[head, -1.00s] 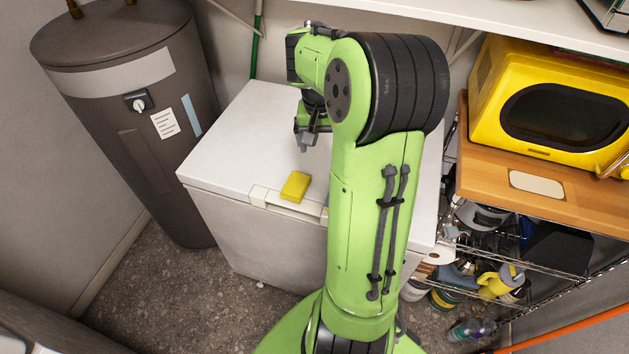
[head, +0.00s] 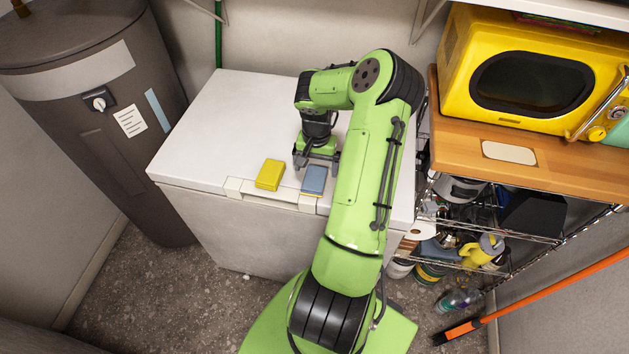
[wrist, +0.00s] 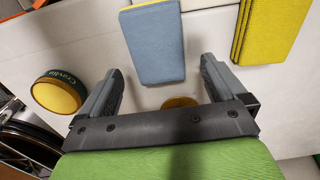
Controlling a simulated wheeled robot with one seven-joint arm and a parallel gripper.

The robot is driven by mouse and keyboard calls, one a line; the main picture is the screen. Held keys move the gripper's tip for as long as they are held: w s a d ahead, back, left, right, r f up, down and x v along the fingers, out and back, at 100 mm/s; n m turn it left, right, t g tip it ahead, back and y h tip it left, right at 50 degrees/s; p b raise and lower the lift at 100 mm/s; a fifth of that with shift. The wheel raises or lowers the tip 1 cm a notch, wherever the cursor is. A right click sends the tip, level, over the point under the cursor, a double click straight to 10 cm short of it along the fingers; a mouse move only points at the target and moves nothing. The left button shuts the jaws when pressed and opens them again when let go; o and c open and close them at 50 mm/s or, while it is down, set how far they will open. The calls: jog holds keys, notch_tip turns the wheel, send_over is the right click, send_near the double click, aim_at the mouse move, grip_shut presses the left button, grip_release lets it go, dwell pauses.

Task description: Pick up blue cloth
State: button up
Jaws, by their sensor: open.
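The blue cloth (head: 314,180) is a small flat blue-grey rectangle. It lies near the front edge of the white chest's lid (head: 245,115), just right of a yellow cloth (head: 270,175). My gripper (head: 317,163) points down just behind the blue cloth, open and empty. The yellow cloth (wrist: 263,28) is at the upper right there. The exact height of the fingertips above the lid is hard to tell.
A grey tank (head: 95,120) stands left of the chest. A wooden-topped rack (head: 570,165) with a yellow microwave (head: 530,80) stands close on the right. A round labelled container (wrist: 57,92) shows at the left of the wrist view. The lid's left part is clear.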

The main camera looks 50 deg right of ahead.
aim_at(316, 172)
notch_tip(316, 172, down, 2)
jog(key=shift+d, duration=0.1)
jog(key=shift+r, duration=0.1)
jog(key=c, duration=1.2)
notch_tip(316, 172, up, 10)
jog(key=shift+p, duration=0.5)
